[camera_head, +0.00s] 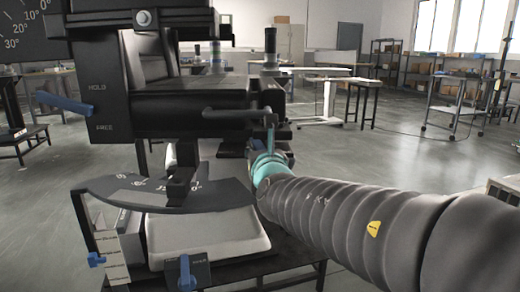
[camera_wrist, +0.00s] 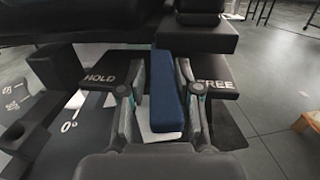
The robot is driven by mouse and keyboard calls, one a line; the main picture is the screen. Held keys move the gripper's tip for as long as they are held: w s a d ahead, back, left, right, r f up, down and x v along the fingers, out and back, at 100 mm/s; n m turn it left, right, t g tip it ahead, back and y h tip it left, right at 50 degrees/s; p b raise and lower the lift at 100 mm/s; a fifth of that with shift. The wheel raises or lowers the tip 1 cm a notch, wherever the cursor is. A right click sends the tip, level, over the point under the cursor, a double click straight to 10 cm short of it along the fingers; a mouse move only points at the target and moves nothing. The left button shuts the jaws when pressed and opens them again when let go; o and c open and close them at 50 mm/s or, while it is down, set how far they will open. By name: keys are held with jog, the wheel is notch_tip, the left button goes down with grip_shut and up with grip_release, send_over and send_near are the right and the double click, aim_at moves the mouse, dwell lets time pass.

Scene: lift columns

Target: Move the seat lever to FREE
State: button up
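A blue lever (camera_wrist: 167,92) stands between a HOLD label (camera_wrist: 100,78) on the left and a FREE label (camera_wrist: 214,84) on the right in the wrist view. My gripper (camera_wrist: 160,92) has one finger on each side of this lever. A narrow gap shows on the lever's left; the right finger is very close, and I cannot tell whether it touches. In the head view my gripper is mostly hidden at the end of my arm beside the black seat unit (camera_head: 190,100), and this lever cannot be made out there.
Another blue lever (camera_head: 65,103) sits by HOLD and FREE marks on the left of the unit. A further blue lever (camera_head: 186,272) is low in front. A curved degree scale (camera_head: 150,192) juts out below the seat.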

jog(key=shift+o, duration=0.8)
jog(key=s+d, duration=0.2)
jog(key=s, duration=1)
jog(key=shift+w, duration=0.1)
